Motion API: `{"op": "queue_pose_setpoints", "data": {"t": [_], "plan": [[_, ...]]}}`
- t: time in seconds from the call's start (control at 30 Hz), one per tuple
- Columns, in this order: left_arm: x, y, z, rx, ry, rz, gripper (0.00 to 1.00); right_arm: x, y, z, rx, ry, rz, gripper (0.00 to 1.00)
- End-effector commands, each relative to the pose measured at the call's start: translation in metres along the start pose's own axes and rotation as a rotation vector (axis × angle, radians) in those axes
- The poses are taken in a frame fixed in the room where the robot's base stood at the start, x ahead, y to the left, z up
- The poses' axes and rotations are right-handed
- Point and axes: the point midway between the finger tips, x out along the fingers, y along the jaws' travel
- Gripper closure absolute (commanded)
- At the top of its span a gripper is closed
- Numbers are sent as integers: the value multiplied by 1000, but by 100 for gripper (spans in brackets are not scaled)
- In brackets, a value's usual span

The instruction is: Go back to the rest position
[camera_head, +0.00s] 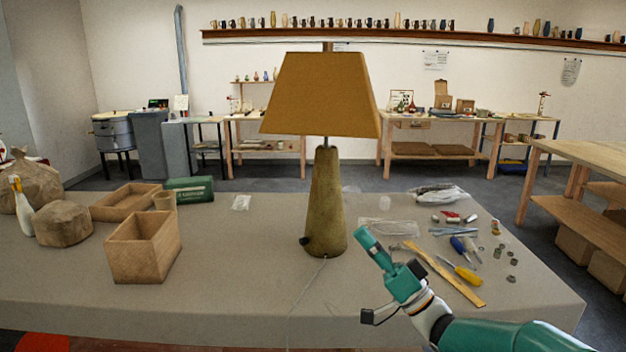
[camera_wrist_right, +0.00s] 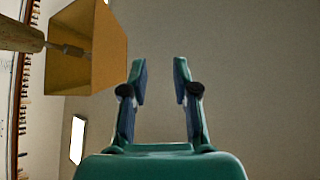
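My right gripper (camera_head: 368,242) is teal and reaches in from the lower right, in front of the table's right half. In the right wrist view my right gripper (camera_wrist_right: 160,80) has its two fingers apart with nothing between them. The lamp (camera_head: 326,200) stands upright on the table, with an olive base and an ochre shade (camera_head: 322,95). The gripper is just right of the lamp base in the picture; I cannot tell how close it is. The shade also shows in the right wrist view (camera_wrist_right: 112,50), left of the fingers. My left gripper is not in view.
The grey table (camera_head: 235,270) holds an open wooden box (camera_head: 145,250), a wooden tray (camera_head: 125,202) and a clay lump (camera_head: 62,224) at left. Screwdrivers, a wooden ruler (camera_head: 445,275) and small parts lie at right. A thin cord (camera_head: 306,290) runs from the lamp to the front edge.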

Motion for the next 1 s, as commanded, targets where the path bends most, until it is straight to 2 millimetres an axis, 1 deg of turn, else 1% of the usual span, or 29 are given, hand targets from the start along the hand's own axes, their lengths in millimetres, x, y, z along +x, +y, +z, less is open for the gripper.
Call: {"op": "queue_pose_setpoints", "data": {"t": [0.27,0.37,0.47,0.53,0.63,0.67,0.7,0.73,0.83,0.87,0.9,0.97,1.0], "plan": [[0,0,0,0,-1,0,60,-49,51,43,130,7,212,71],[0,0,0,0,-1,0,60,-76,75,65,170,2,333,71],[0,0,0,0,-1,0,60,-114,100,98,209,-23,496,71],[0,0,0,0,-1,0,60,-148,117,126,234,-58,634,71],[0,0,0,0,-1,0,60,-201,131,168,265,-134,829,71],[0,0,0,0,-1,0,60,-217,133,181,274,-162,884,71],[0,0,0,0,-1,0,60,-239,134,198,286,-205,957,71],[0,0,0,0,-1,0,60,-256,133,211,295,-239,1010,71],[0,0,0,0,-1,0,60,-311,122,251,327,-370,1172,71],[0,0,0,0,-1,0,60,-327,116,263,339,-416,1217,71],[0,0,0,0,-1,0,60,-348,106,278,354,-478,1272,71],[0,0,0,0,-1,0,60,-379,88,298,379,-580,1347,71],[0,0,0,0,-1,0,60,-399,74,312,399,-654,1392,71]]}}
